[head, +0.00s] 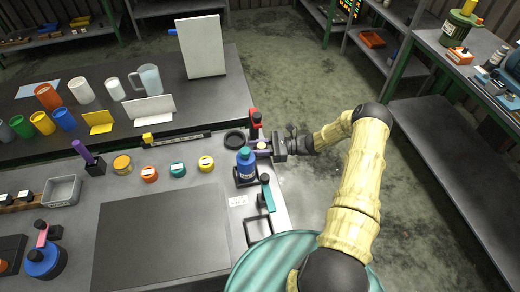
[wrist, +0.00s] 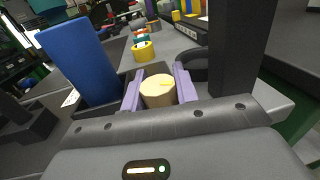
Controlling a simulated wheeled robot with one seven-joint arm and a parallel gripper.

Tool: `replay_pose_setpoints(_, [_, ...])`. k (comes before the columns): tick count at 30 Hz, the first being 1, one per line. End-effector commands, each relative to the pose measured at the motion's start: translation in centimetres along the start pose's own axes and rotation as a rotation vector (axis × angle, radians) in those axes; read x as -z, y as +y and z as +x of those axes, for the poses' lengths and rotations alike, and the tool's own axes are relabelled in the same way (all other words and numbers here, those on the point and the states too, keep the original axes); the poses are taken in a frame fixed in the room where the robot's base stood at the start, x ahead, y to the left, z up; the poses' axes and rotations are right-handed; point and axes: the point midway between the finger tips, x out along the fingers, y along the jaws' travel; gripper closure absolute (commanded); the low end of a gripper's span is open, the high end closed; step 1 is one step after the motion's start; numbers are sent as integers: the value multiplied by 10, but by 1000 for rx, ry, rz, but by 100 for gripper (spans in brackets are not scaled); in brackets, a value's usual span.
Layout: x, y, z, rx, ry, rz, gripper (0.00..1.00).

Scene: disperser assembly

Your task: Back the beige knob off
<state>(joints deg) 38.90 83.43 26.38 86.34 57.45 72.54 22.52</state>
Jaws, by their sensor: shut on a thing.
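The beige knob (wrist: 158,91) sits between the two lavender fingers of my gripper (wrist: 158,84) in the wrist view. It is a short faceted cylinder with a small yellow mark on its face. The fingers stand close against its left and right sides, and the gripper is shut on it. In the head view my gripper (head: 265,151) reaches in from the right at the bench edge, just right of a blue bottle (head: 246,164). The knob is a small beige patch (head: 262,145) there, and what it is mounted on is mostly hidden.
The blue body (wrist: 78,62) rises close on the gripper's left in the wrist view, and a dark post (wrist: 233,50) on its right. A red-topped fixture (head: 256,120) stands behind the gripper. Several coloured round pieces lie left. A dark mat (head: 160,240) is bare.

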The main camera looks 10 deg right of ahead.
Motion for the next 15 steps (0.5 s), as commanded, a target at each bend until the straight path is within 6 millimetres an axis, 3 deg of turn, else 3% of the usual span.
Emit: replay_pose_setpoints(15, [2, 1, 5, -276, 4, -9, 93])
